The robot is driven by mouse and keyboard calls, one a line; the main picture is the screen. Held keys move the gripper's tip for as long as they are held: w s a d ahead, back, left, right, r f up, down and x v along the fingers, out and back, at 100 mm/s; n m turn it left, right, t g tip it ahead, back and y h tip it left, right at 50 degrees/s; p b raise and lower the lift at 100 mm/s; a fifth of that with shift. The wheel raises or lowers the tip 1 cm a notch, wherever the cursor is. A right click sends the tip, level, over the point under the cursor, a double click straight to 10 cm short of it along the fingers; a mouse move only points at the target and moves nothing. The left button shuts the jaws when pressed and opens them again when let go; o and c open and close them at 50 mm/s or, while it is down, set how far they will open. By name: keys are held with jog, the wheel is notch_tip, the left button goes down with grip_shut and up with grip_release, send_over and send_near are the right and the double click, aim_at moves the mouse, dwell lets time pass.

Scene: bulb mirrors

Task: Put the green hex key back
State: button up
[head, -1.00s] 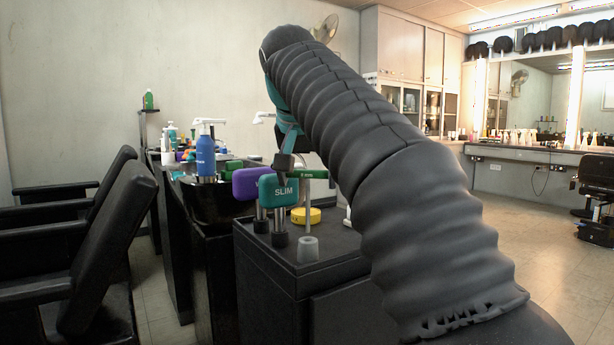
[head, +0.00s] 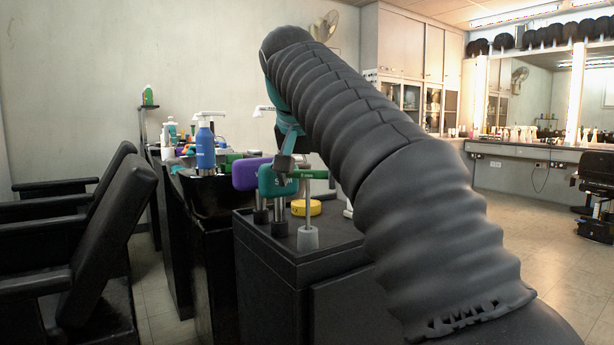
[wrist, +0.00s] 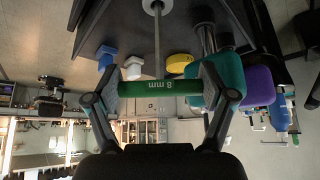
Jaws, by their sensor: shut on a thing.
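The green hex key (head: 310,174) is a T-handle with a thin metal shaft, upright above the grey round holder (head: 307,238) on the dark cabinet top. In the wrist view its handle (wrist: 158,89) reads "8 mm" and lies between the fingertips of my gripper (wrist: 160,86), which is shut on it. The shaft runs to the middle of the grey holder (wrist: 150,7) and its tip appears inside the opening; the depth is hidden. In the head view my arm hides part of the gripper.
A teal handle (head: 280,181) and a purple handle (head: 251,173) stand on metal shafts close left of the key. A yellow disc (head: 306,208) lies behind it. A blue pump bottle (head: 205,150) stands farther left. Black chairs (head: 110,235) are at the left.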

jog(key=shift+f+b, duration=1.05)
jog(key=shift+f, duration=0.45)
jog(key=o, duration=1.4)
jog(key=shift+r, duration=0.1)
jog(key=shift+r, duration=0.1)
jog(key=shift+p+v, duration=3.65)
jog(key=shift+v, duration=1.3)
